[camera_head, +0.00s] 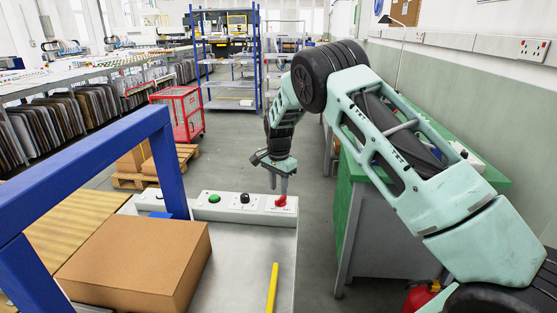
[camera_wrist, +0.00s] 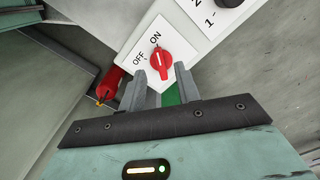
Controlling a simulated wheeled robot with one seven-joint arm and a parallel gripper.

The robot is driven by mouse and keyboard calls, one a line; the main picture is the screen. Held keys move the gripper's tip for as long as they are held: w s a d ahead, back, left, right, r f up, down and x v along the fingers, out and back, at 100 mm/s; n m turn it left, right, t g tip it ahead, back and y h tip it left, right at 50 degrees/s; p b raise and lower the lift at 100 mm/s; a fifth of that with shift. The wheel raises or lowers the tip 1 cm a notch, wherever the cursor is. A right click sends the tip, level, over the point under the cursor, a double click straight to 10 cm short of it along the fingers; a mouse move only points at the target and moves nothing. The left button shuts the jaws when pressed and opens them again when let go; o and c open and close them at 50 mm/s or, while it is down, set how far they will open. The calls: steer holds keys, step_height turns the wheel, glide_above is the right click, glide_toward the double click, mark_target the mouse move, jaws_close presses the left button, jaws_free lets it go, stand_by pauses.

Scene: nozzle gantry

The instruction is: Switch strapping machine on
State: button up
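The strapping machine (camera_head: 240,262) has a grey control panel on its back edge. A red rotary switch (camera_head: 280,201) sits at the panel's right end. In the wrist view the red switch (camera_wrist: 160,64) is on a white plate (camera_wrist: 147,50) marked OFF and ON; its white mark points roughly up the picture, but I cannot tell which label it is set to. My gripper (camera_head: 279,184) points down just above the switch. In the wrist view my gripper (camera_wrist: 160,72) is open, its two fingers apart with the switch between their tips in the picture; contact is not clear.
A green button (camera_head: 214,198) and a black knob (camera_head: 245,198) share the panel. A cardboard box (camera_head: 138,262) rests on the machine beside a blue frame (camera_head: 88,158). A green-topped bench (camera_head: 347,205) stands to the right. A red extinguisher (camera_wrist: 111,82) shows in the wrist view.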

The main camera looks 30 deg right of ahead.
mark_target(279, 199)
step_height(279, 199, up, 13)
steer(key=b, duration=0.1)
steer(key=shift+b, duration=0.3)
steer(key=s+a+r+n+y, duration=0.25)
steer(key=s+a+n, duration=0.85)
steer(key=s+a, duration=1)
steer(key=s+a+f+n+h, duration=0.1)
steer(key=s+n, duration=0.9)
steer(key=s, duration=1.4)
steer(key=shift+a+f+n+h, duration=0.15)
steer(key=shift+f+n+h, duration=0.3)
steer(key=shift+f, duration=0.25)
